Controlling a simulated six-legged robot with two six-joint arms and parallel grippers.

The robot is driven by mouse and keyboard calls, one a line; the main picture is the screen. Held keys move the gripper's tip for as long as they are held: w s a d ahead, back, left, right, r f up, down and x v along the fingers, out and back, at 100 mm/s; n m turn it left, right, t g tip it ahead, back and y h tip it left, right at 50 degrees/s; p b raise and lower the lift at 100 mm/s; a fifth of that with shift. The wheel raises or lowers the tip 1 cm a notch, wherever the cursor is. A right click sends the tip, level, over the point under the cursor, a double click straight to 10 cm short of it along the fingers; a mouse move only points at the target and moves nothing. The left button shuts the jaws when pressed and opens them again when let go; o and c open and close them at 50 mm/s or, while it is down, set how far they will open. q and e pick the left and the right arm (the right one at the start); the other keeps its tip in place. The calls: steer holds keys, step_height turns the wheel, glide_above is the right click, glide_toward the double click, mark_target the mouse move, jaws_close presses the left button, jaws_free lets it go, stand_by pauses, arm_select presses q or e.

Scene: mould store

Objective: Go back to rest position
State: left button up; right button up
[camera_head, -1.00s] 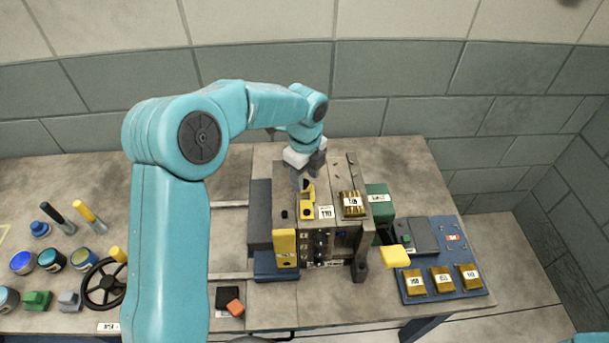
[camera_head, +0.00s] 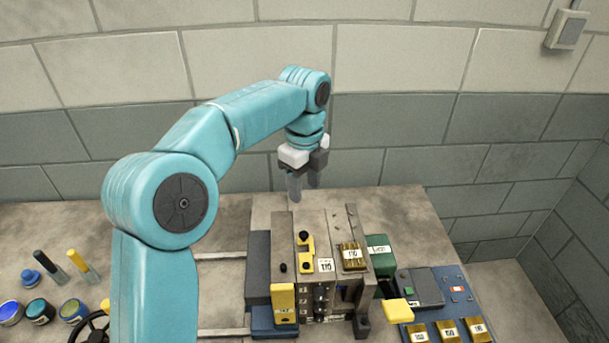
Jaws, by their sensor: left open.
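My left gripper (camera_head: 304,182) is open and empty. It points down above the back of the bench, behind the grey machine (camera_head: 318,222), and appears clear of it. My teal left arm comes in from the left and crosses in front of the wall. On top of the machine are a yellow clamp-like part (camera_head: 306,256) and a brass block (camera_head: 352,257) labelled 110. My right gripper is not in view.
A blue tray (camera_head: 467,300) with several brass blocks and a grey box stands at right. A green block (camera_head: 379,250) adjoins the machine. Several paint pots (camera_head: 40,312), a handwheel (camera_head: 90,328) and upright tools stand at left. The wall is close behind the bench.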

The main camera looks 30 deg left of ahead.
arm_select(q)
step_height(320, 180, up, 2)
stand_by(0.7)
